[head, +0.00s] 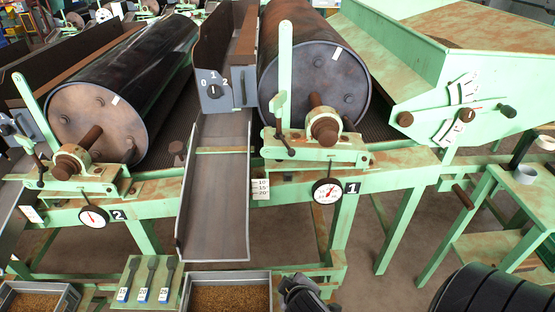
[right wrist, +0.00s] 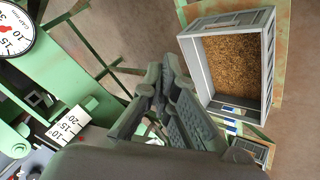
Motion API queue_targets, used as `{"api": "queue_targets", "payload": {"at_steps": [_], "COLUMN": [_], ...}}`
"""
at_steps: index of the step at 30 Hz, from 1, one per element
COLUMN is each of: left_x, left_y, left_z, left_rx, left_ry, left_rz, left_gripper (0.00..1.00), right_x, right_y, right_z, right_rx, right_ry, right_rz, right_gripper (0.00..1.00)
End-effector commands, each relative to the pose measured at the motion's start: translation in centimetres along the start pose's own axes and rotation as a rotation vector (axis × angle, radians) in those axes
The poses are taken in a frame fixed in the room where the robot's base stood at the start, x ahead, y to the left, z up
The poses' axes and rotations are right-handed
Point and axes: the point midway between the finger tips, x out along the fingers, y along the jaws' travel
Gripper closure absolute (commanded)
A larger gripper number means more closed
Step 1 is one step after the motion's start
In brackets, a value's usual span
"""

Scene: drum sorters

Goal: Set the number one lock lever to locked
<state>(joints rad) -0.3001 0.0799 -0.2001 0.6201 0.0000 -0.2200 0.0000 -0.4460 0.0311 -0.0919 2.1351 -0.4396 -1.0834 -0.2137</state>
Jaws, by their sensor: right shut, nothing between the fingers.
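The number one unit carries a "1" label (head: 351,188) beside its round dial (head: 327,191). A long flat green lever (head: 285,58) stands upright in front of its dark drum (head: 318,85). Below it is a small green clamp (head: 278,103) with a dark handle (head: 284,143) pointing down. I cannot tell which of these is the lock lever, or its marked position. My right gripper (head: 305,292) is low at the bottom edge, below and apart from the unit. In the right wrist view its dark fingers (right wrist: 163,112) are closed and empty. My left gripper is not in view.
A grey chute (head: 216,200) runs down left of unit one. A grain tray (head: 230,296) lies below it; a grain crate (right wrist: 228,65) shows in the right wrist view. A green side stand (head: 490,215) is at right.

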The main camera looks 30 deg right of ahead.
Motion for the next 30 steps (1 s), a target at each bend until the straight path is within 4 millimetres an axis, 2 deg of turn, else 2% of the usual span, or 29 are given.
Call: {"api": "queue_targets", "payload": {"at_steps": [1, 3, 6, 9, 13, 18, 23, 30], "left_x": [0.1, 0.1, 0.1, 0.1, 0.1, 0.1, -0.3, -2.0], "left_y": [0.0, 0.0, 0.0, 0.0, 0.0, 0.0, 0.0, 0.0], "left_z": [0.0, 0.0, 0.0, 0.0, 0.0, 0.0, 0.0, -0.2], "left_rx": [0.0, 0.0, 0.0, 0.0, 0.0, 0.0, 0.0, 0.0], "left_ry": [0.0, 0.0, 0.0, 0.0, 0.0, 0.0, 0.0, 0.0], "left_rz": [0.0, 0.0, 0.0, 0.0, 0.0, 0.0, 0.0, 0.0], "left_gripper": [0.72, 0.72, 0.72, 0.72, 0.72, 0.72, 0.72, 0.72], "right_x": [-0.4, -1.1, -2.4, -3.8, -5.3, -6.2, -6.2, -4.0], "right_y": [2.5, 6.0, 10.2, 13.0, 14.5, 14.6, 14.9, 17.7], "right_z": [-1.7, -3.9, -7.1, -10.5, -14.3, -17.3, -18.4, -20.6], "right_rx": [-0.05, -0.149, -0.323, -0.529, -0.782, -0.988, -1.039, -1.037], "right_ry": [0.039, 0.084, 0.128, 0.149, 0.152, 0.143, 0.141, 0.14], "right_rz": [0.094, 0.24, 0.449, 0.643, 0.829, 0.952, 0.979, 0.979], "right_gripper": [1.0, 1.0, 1.0, 1.0, 1.0, 1.0, 1.0, 1.0]}}
